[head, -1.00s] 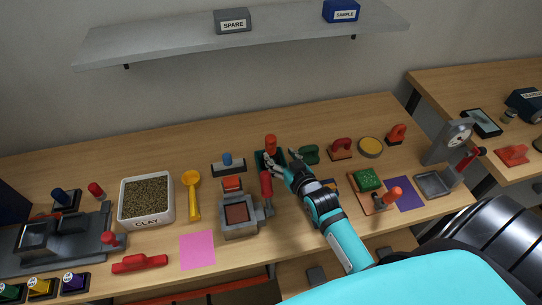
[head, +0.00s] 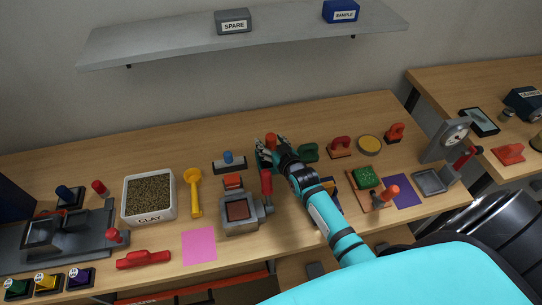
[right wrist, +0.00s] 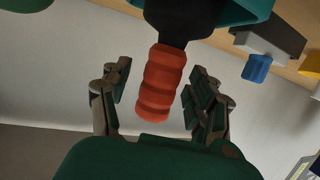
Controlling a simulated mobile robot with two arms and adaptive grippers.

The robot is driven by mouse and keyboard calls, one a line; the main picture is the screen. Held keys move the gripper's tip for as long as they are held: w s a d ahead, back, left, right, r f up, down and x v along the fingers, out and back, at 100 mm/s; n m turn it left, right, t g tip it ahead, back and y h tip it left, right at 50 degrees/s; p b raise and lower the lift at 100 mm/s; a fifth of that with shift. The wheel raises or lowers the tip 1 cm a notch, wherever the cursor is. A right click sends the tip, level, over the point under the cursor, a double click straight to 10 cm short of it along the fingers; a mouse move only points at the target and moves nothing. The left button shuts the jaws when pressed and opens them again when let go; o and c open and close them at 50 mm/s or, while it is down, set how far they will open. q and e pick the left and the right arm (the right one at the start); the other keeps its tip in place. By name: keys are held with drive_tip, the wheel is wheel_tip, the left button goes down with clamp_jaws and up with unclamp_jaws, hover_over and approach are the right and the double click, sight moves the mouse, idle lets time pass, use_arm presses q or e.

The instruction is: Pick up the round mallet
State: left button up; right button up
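The round mallet shows as an upright ridged orange-red handle (right wrist: 161,84) on a dark collar in the right wrist view, with a green part beyond it. In the head view the top of the handle (head: 270,138) shows at the back middle of the table; its lower part is hidden by my right gripper (head: 269,147). In the right wrist view my right gripper (right wrist: 158,100) is open, with one finger on each side of the handle and a gap on both sides. My left gripper is not in view.
Close by stand a red-handled grey press (head: 240,208), a blue-knobbed block (head: 229,162) and a green object (head: 309,152). A clay tub (head: 149,198) and yellow scoop (head: 194,192) are to the left. The back strip of the table is clear.

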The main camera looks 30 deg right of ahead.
clamp_jaws()
drive_tip(key=shift+r, duration=0.15)
idle(0.4)
wheel_tip(320, 180, up, 10)
drive_tip(key=shift+f+b, duration=0.1)
drive_tip(key=shift+b, duration=0.4)
